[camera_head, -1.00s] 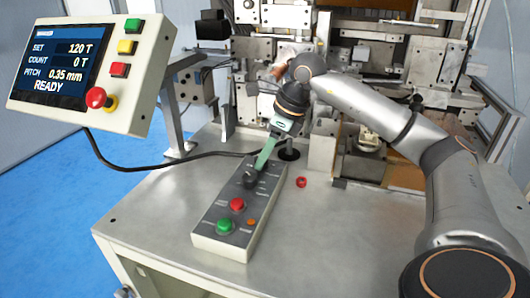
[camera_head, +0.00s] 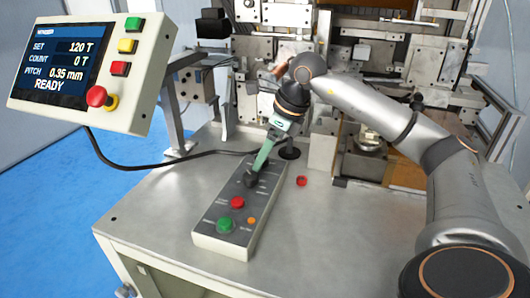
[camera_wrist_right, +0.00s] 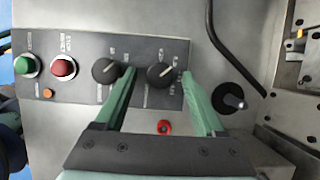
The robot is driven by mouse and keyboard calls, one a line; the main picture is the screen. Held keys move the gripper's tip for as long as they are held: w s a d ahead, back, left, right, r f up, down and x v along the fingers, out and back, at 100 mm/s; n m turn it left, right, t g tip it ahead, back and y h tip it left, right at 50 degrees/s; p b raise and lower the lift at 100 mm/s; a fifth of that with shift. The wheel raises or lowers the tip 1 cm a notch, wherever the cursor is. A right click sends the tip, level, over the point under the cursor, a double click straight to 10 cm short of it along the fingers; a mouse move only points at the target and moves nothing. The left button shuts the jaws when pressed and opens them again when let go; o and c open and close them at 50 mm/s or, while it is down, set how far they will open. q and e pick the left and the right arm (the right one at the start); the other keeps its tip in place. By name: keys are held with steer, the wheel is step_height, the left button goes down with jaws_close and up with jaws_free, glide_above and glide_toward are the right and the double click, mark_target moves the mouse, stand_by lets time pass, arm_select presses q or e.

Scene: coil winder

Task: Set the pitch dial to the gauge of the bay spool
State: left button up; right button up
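The control box (camera_head: 210,228) lies on the metal table and carries two black pointer knobs, a red button and a green button. In the right wrist view, one knob (camera_wrist_right: 161,75) sits between the fingertips of my open right gripper (camera_wrist_right: 158,78); the other knob (camera_wrist_right: 105,71) is just outside the left finger. The labels are too small to tell which is the pitch dial. In the head view my right gripper (camera_head: 254,170) points down at the knobs and partly hides them. The display (camera_head: 60,65) reads pitch 0.35 mm, ready. I cannot make out the bay spool. My left gripper is not in view.
A small red ring (camera_head: 301,181) lies on the table right of the box. A black post (camera_head: 288,152) stands behind it, and the winder machine (camera_head: 390,65) fills the back. A black cable (camera_head: 150,166) runs along the left. The table's front right is clear.

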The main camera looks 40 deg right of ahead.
steer(key=shift+r, duration=0.1)
arm_select(q)
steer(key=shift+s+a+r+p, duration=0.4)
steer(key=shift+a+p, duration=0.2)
steer(key=shift+p, duration=0.35)
arm_select(e)
steer(key=v, duration=1.2)
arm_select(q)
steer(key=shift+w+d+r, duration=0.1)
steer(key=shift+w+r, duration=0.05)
arm_select(e)
steer(key=shift+d+r, duration=0.1)
steer(key=shift+s, duration=0.1)
